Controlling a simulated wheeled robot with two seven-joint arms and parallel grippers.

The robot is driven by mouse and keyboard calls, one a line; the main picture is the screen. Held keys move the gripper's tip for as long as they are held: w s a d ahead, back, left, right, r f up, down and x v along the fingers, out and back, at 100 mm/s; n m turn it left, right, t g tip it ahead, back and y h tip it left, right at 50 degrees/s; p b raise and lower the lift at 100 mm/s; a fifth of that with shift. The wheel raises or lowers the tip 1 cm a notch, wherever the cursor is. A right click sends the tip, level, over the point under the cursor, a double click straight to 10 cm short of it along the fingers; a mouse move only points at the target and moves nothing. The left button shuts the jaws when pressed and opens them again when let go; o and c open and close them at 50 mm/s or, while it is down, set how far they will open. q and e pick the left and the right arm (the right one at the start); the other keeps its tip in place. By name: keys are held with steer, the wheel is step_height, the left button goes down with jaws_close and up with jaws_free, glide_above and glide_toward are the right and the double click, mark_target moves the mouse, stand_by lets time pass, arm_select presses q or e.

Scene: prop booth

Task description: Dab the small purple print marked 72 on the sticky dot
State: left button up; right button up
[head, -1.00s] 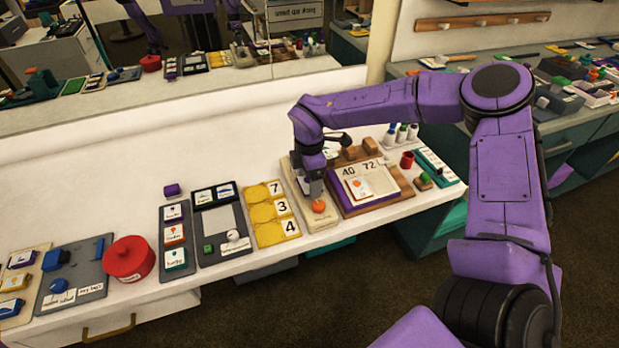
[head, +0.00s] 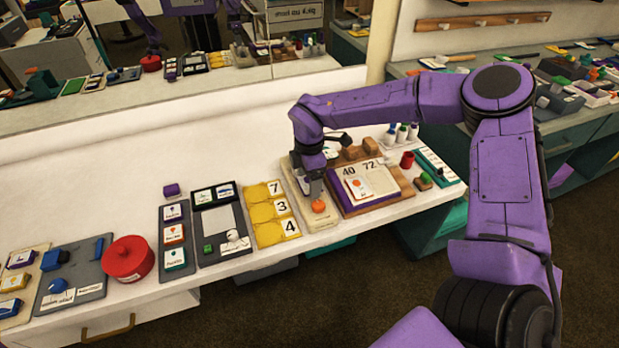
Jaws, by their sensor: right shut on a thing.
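My right gripper (head: 316,194) points down over a narrow tan board (head: 327,222). It is shut, and a round orange piece (head: 318,207) shows at its fingertips; I take this as the thing held, and the fingers hide part of it. Right beside it, a wooden tray (head: 396,196) carries a pale sheet marked 40 and 72. A card with an orange print (head: 356,187) lies under the 40. The area below the 72 looks bare. I cannot make out a purple print or a sticky dot. My left gripper is not in view.
A red cup (head: 407,160) and capped bottles stand behind right. The white table's back left is clear.

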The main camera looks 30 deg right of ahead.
steer(key=shift+r+p, duration=2.1)
steer(key=shift+r, duration=0.95)
steer(key=shift+f, duration=0.1)
